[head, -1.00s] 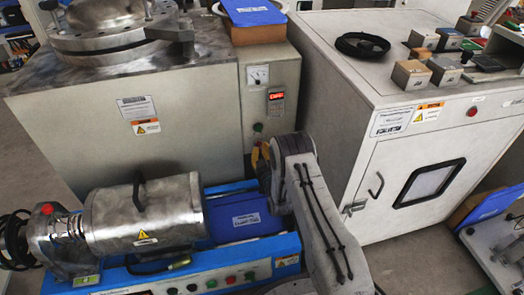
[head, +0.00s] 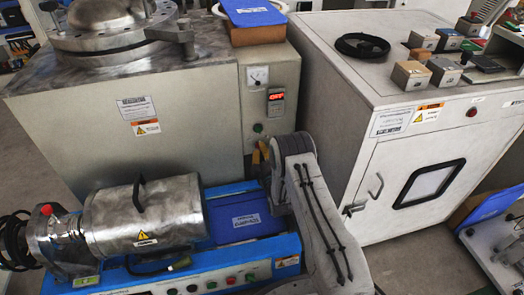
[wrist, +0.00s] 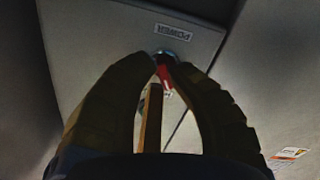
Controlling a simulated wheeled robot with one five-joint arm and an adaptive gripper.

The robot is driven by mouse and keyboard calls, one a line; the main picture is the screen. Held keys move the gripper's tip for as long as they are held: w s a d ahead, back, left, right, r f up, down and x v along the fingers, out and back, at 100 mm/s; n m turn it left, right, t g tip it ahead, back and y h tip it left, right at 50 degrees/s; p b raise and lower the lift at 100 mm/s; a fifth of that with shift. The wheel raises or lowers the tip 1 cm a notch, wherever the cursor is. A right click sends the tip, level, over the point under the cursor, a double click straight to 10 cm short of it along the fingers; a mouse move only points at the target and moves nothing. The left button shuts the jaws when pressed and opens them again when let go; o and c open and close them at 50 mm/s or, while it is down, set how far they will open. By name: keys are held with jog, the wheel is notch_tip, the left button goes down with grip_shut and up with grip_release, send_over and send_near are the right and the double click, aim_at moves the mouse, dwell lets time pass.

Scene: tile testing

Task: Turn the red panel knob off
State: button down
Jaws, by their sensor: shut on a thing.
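The red panel knob (wrist: 164,75) shows in the wrist view, below an upside-down POWER label (wrist: 174,32) on the grey panel. My gripper (wrist: 166,62) is shut on the knob, with a dark finger on each side of it. The fingers partly cover the knob, so its exact angle is hard to tell. In the head view my gripper (head: 262,158) is at the lower front of the grey control panel (head: 284,72), largely behind my arm. The knob is hidden there. The panel's red display (head: 276,96) appears to read OFF.
A metal cylinder machine (head: 145,212) on a blue base stands at the lower left. A white cabinet (head: 375,150) with a windowed door stands close to the right of my arm. A green button (head: 258,127) is on the panel above my gripper.

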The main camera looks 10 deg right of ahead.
jog(key=shift+a+r, duration=0.15)
jog(key=shift+a, duration=0.05)
jog(key=c, duration=1.4)
grip_release()
jog(key=shift+o, duration=1.3)
jog(key=shift+d, duration=0.1)
jog(key=s, duration=1.2)
